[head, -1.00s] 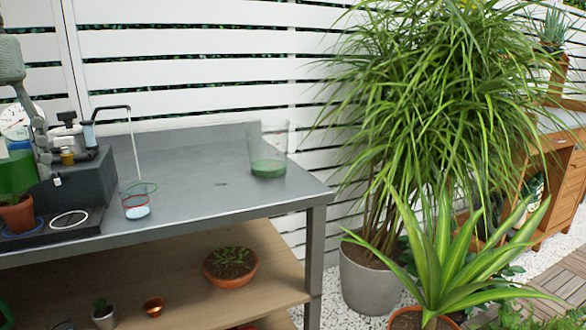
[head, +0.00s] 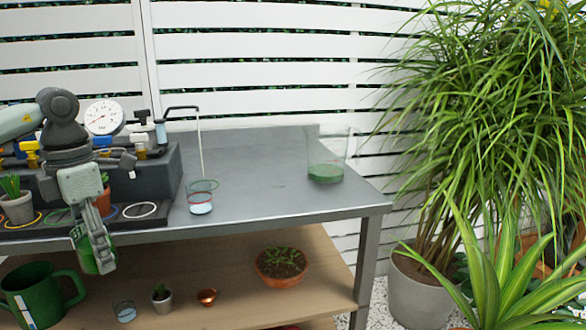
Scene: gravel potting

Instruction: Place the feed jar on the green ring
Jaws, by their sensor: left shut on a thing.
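My left gripper (head: 92,238) is shut on a small green jar (head: 101,262), which looks like the feed jar. It holds the jar slightly tilted in front of the bench's front edge; the fingers hide part of it. A green ring (head: 57,214) lies on the dark tray at the left, between a yellow ring (head: 22,222) and a blue ring, and my arm partly covers it. My right gripper is not in view.
A white ring (head: 140,210) on the tray is empty. A potted plant (head: 17,207) and a terracotta pot (head: 104,200) stand on the tray. A clear vessel with green contents (head: 326,170) stands at the bench's back right. The metal bench top (head: 275,195) is mostly clear.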

